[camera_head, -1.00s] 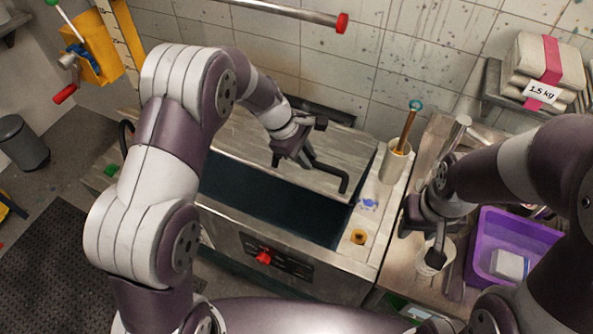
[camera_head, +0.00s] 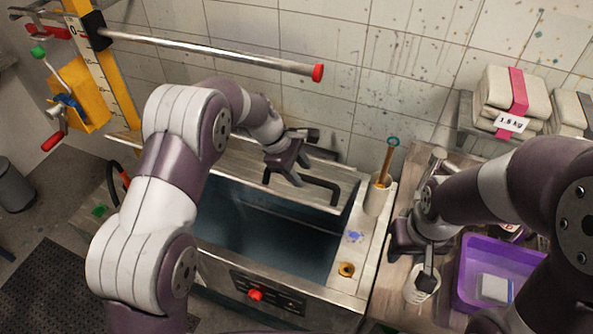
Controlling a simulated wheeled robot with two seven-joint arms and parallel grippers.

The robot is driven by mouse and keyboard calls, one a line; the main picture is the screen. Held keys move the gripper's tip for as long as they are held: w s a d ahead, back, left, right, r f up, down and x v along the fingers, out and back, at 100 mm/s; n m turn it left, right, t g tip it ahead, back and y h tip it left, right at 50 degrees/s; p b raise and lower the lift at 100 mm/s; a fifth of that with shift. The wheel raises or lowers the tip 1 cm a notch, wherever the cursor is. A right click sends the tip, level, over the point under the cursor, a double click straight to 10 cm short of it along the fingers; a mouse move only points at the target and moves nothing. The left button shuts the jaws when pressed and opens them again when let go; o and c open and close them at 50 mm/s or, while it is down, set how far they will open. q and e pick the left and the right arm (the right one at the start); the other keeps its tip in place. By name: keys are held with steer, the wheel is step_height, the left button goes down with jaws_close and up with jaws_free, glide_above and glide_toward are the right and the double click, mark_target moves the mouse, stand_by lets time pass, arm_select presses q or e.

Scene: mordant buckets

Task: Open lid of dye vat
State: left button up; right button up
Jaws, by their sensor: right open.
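The dye vat (camera_head: 345,284) is a grey metal box in the middle, with a dark, empty-looking inside. Its metal lid (camera_head: 240,155) is tilted up at the back, leaving the front part of the vat open. A dark bar handle (camera_head: 318,181) is on the lid's front face. My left gripper (camera_head: 288,176) is at the handle's left part, its fingers over it; whether they are closed on it I cannot tell. My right gripper (camera_head: 426,268) is open above the bench at the right, by a white cup (camera_head: 421,290).
A purple tray (camera_head: 466,270) lies on the bench at the right. A white holder (camera_head: 376,196) with a brown-handled tool stands on the vat's right rim. A red-tipped metal bar (camera_head: 230,55) runs above the vat. Stacked bundles (camera_head: 500,95) sit at the back right.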

arm_select(q)
steer(key=shift+w+d, duration=0.1)
steer(key=shift+w, duration=0.15)
steer(key=shift+s+a+r, duration=0.1)
steer(key=shift+s+a, duration=0.1)
steer(key=shift+s, duration=0.2)
steer(key=shift+r, duration=0.15)
steer(key=b+v, duration=0.2)
steer(key=shift+w+a+r, duration=0.25)
steer(key=shift+a, duration=0.05)
steer(key=v, duration=0.3)
steer(key=shift+d+r, duration=0.1)
steer(key=shift+r, duration=0.2)
steer(key=p+v, duration=0.5)
steer(key=v, duration=0.1)
steer(key=shift+s, duration=0.3)
arm_select(e)
step_height(320, 180, up, 3)
steer(key=shift+w, duration=0.1)
